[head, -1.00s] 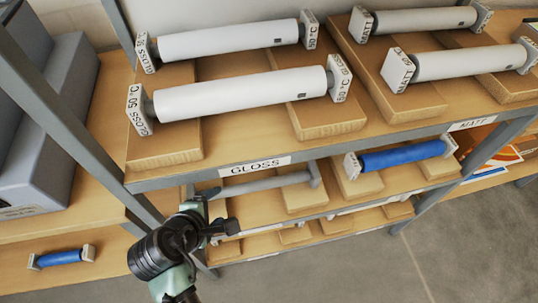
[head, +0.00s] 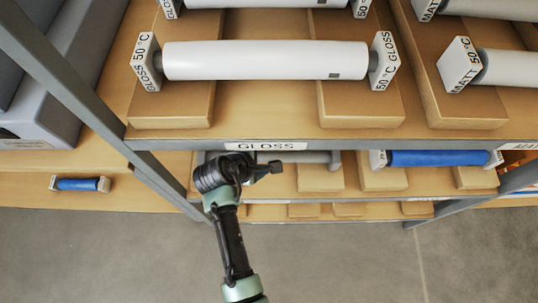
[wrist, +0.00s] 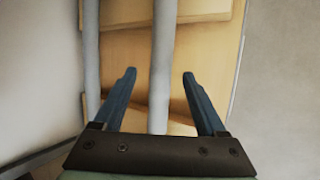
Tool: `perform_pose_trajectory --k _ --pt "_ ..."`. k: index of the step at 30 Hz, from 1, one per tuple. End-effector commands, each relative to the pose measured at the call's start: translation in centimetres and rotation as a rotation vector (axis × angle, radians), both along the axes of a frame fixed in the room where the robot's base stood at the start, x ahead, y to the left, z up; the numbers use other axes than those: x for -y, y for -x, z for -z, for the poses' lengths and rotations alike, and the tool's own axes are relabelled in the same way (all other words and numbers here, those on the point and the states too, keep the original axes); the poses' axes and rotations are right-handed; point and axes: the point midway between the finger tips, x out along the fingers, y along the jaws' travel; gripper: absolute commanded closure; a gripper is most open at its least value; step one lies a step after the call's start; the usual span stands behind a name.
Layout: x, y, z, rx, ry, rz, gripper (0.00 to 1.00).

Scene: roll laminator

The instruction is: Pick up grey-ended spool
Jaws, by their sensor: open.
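A grey spool (head: 312,157) with a grey end piece lies on wooden blocks on the shelf below the GLOSS label in the head view. Its left part is hidden behind my arm and the upper shelf edge. My gripper (head: 276,167) is at the front of this shelf, overlapping the spool in the picture. In the wrist view my gripper (wrist: 160,75) is open. A long grey bar (wrist: 159,60), apparently the spool, runs between its two blue fingers with gaps on both sides. I cannot tell how far below the fingertips it lies.
The upper shelf front edge (head: 350,143) is close above my gripper. White GLOSS rolls (head: 265,60) rest on that shelf. A blue roll (head: 437,158) lies to the right, and a small blue roll (head: 80,184) at the left. Grey floor (head: 340,260) is open in front.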

Motion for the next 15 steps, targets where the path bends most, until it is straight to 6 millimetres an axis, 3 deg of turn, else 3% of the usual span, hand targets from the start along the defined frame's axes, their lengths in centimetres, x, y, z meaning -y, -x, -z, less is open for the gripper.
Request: perform_pose_trajectory --k 6,15 --pt "1.2 -1.4 2.8 0.001 0.000 0.002 0.26" --pt "1.5 -1.9 3.6 0.001 0.000 0.001 0.26"
